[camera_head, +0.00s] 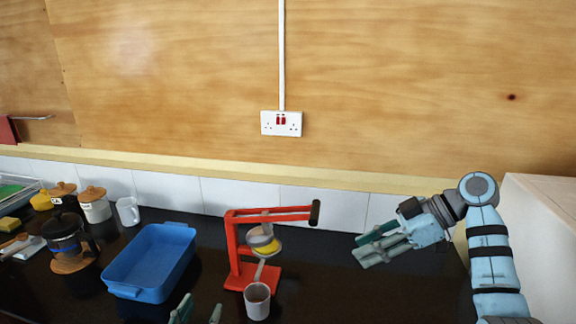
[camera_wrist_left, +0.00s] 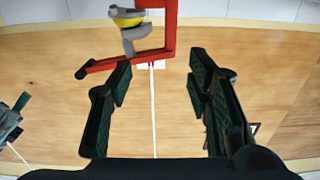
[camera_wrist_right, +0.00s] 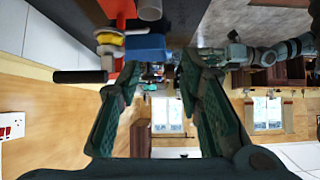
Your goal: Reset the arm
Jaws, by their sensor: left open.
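My left gripper (camera_head: 197,312) shows only its fingertips at the bottom edge of the head view, in front of the counter between the blue tray and the red press. In the left wrist view its fingers (camera_wrist_left: 160,75) are spread with nothing between them. My right arm comes in from the right in the head view, bent, with its gripper (camera_head: 372,250) pointing left above the counter, right of the press. In the right wrist view its fingers (camera_wrist_right: 158,80) are apart and empty. Most of my left arm is out of the head view.
A red press (camera_head: 236,255) with a yellow part stands mid-counter, a cup (camera_head: 257,303) at its foot. A blue tray (camera_head: 128,292), white mug (camera_head: 128,211), jars (camera_head: 95,208) and a French press (camera_head: 66,240) are left. A pale box-like side (camera_head: 545,235) bounds the right.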

